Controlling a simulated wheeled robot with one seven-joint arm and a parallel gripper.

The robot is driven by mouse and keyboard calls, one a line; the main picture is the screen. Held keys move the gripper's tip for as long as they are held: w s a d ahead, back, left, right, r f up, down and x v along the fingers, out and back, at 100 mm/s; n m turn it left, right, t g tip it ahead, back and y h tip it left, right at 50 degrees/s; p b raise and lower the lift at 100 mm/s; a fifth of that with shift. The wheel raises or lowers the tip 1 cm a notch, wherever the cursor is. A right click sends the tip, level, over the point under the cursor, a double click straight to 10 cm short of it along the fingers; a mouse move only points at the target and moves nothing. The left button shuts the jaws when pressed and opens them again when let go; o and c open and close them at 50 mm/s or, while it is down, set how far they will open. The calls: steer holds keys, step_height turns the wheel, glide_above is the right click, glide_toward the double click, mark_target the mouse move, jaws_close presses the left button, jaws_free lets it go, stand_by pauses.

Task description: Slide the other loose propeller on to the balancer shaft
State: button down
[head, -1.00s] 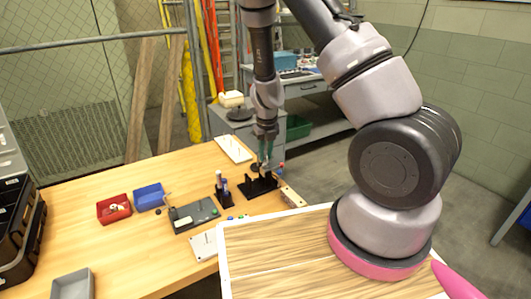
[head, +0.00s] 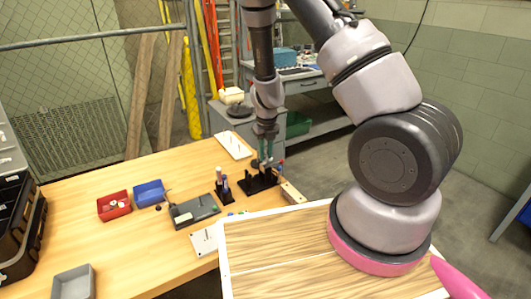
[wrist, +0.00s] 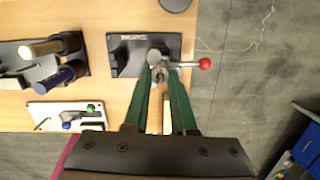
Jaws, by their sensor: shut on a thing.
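My gripper (head: 266,158) points down over the black balancer stand (head: 258,183) near the table's far right edge. In the wrist view its green fingers (wrist: 160,72) are closed together on a small grey piece (wrist: 161,75) that looks like the propeller, mostly hidden by the fingers. A round grey end (wrist: 154,57) shows just beyond the fingertips, over the stand's black plate (wrist: 122,57). I cannot tell whether the piece is around the shaft or only beside it. A lever with a red knob (wrist: 204,63) sticks out to the right of the fingertips.
A black holder (head: 224,190) with upright handled tools stands left of the stand. A grey-black device (head: 195,210), a blue bin (head: 149,193), a red bin (head: 114,206) and a grey tray (head: 73,284) lie further left. A white plate (head: 233,145) lies behind.

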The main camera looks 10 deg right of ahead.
steer(key=c, duration=0.7)
jaws_free()
steer(key=shift+o, duration=0.2)
step_height(320, 180, up, 15)
steer(key=s, duration=0.1)
steer(key=shift+s+f, duration=0.15)
